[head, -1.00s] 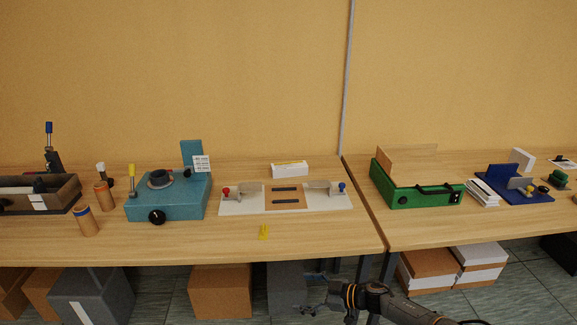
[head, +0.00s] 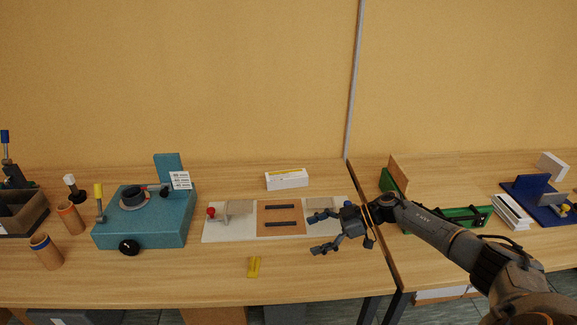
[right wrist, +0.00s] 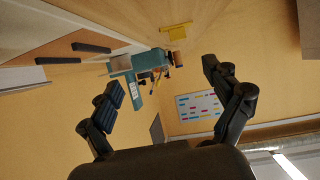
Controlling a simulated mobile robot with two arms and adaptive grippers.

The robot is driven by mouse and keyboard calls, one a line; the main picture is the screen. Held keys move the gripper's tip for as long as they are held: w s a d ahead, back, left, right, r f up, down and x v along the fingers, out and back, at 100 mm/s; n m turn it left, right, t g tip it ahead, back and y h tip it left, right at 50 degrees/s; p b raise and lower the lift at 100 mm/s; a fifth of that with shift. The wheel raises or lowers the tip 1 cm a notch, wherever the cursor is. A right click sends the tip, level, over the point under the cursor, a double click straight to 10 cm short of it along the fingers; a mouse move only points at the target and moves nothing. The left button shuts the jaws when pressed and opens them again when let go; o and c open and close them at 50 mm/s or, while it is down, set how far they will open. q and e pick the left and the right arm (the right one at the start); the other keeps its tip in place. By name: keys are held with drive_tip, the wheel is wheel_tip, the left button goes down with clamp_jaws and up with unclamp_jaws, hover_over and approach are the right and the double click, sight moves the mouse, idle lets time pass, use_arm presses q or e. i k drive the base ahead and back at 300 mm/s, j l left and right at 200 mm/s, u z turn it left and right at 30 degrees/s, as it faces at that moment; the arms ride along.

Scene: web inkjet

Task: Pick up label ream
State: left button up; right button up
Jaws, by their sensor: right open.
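My right gripper (head: 322,232) is open and empty above the right end of the white board (head: 215,234), near the table's right edge. Its two fingers are spread wide with nothing between them in the right wrist view (right wrist: 167,97). A white box with small print (head: 287,179) lies at the back of the table, behind the board and left of the gripper. A stack of white sheets (head: 512,211) lies on the right table, beyond my right arm. I cannot tell which of these is the label ream. My left gripper is not in view.
A teal machine (head: 145,225) stands left of the board, with cardboard tubes (head: 70,218) beside it. A small yellow piece (head: 254,267) lies near the front. My arm partly covers a green machine (head: 465,215). The front of the left table is mostly clear.

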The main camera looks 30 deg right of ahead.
sight(288, 179)
drive_tip(key=i+l, duration=0.95)
